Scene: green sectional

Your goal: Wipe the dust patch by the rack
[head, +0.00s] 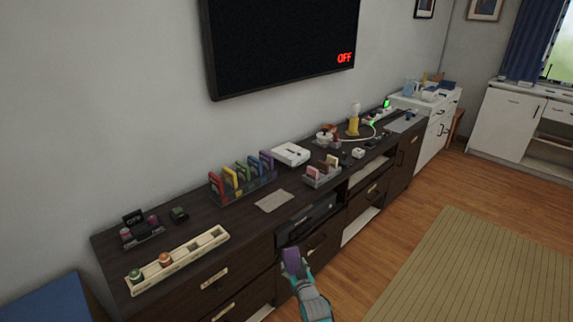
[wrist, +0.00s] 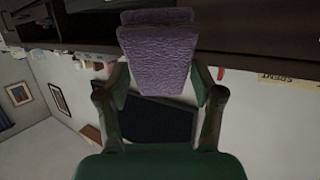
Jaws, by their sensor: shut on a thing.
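My gripper (head: 295,275) is shut on a purple sponge-like block (head: 291,261), low in front of the dark cabinet. In the wrist view the block (wrist: 158,55) sits between the two fingers and has a rough, crinkled face. A flat greyish-beige patch (head: 273,201), which looks like the dust patch, lies on the cabinet top near its front edge. It is just right of a rack (head: 246,194) holding several upright coloured pieces. The gripper and block are in front of and below the patch, apart from it.
The dark cabinet top (head: 200,220) also bears a long cream tray (head: 180,262), a white box (head: 290,154) behind the patch, and a grey holder (head: 322,180) to its right. A television (head: 280,45) hangs above. Open wooden floor (head: 350,270) and a rug (head: 480,270) lie to the right.

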